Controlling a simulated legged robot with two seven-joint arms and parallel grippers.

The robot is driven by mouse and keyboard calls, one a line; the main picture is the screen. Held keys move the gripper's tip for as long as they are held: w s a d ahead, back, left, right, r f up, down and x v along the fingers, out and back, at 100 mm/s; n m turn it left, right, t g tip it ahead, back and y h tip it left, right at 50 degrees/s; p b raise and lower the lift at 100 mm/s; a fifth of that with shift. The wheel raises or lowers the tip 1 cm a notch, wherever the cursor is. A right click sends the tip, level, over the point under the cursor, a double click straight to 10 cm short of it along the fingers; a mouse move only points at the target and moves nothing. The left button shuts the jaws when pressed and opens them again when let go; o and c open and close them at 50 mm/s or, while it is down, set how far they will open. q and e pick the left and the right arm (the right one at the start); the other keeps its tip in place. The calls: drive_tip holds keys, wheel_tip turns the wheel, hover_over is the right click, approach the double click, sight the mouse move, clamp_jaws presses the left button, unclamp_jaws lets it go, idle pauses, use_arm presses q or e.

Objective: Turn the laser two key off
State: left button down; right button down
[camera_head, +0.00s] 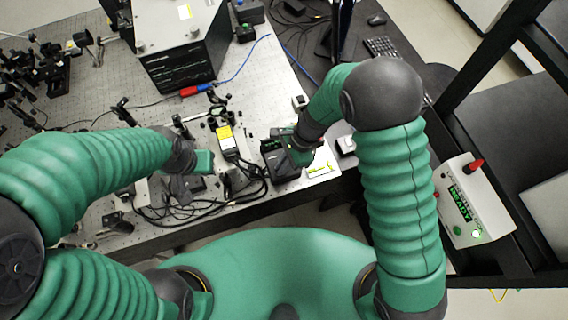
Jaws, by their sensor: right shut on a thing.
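A small black control box (279,165) sits near the table's right front corner, with a small green light on its top. My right gripper (283,140) reaches down from the right to this box and is shut at its upper edge. The laser two key cannot be made out; the gripper covers the spot where it grips. My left gripper (190,170) hangs over the table to the left of the box, apart from it. Its fingers are too dark and small to tell open from shut.
Black cables (185,212) loop along the table's front edge. A post-mounted device with a yellow label (224,132) stands between the grippers. A large black and white instrument (180,55) stands behind. A white box with a green READY display (470,203) is at far right.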

drive_tip(key=n, duration=0.1)
drive_tip(key=n+g+p, duration=0.1)
drive_tip(key=n, duration=0.1)
drive_tip(key=shift+w+a+r+n+h, duration=0.1)
drive_tip(key=shift+a+r+n+h, duration=0.05)
drive_tip(key=shift+a+n+h, duration=0.2)
drive_tip(key=n, duration=0.2)
drive_tip(key=n+g+h, duration=0.1)
drive_tip(key=shift+w+a+n, duration=0.1)
drive_tip(key=shift+a+n, duration=0.1)
drive_tip(key=shift+n, duration=0.15)
drive_tip(key=n, duration=0.2)
drive_tip(key=n+h, duration=0.1)
drive_tip(key=n, duration=0.1)
drive_tip(key=n+g+h, duration=0.1)
drive_tip(key=n, duration=0.1)
drive_tip(key=shift+a+f+h, duration=0.2)
drive_tip(key=shift+a+h, duration=0.05)
use_arm(q)
drive_tip(key=shift+w+a+b, duration=0.2)
drive_tip(key=shift+a+b, duration=0.1)
drive_tip(key=shift+b, duration=0.1)
use_arm(e)
drive_tip(key=shift+a+n+h, duration=0.1)
drive_tip(key=shift+n+h, duration=0.7)
drive_tip(key=shift+n, duration=1.2)
